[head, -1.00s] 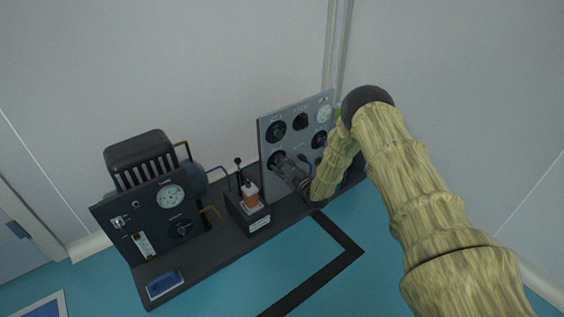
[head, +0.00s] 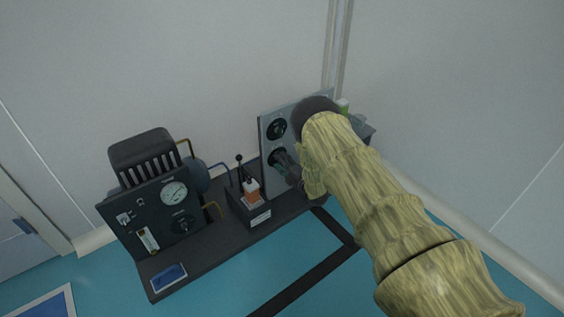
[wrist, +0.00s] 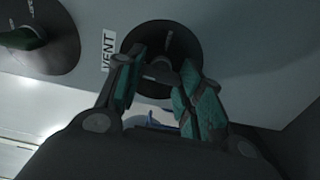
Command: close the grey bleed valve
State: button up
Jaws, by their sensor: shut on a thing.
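The valve panel (head: 263,143) stands upright at the right end of the bench. In the wrist view, a round black dial plate (wrist: 184,42) beside a VENT label carries a small grey knob (wrist: 160,67), largely hidden between my fingers. I take this for the bleed valve; its handle angle is hard to read. My gripper (wrist: 161,72) is shut on the knob, one finger on each side.
Another dial with a green knob (wrist: 24,36) is close at the upper left in the wrist view. A gauge unit (head: 160,215) is farther left.

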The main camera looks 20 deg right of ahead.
dwell(0.4)
jog(key=o, duration=1)
jog(key=shift+s, duration=0.1)
jog(key=v, duration=1.1)
jog(key=shift+s+d, duration=0.15)
jog(key=shift+s, duration=0.25)
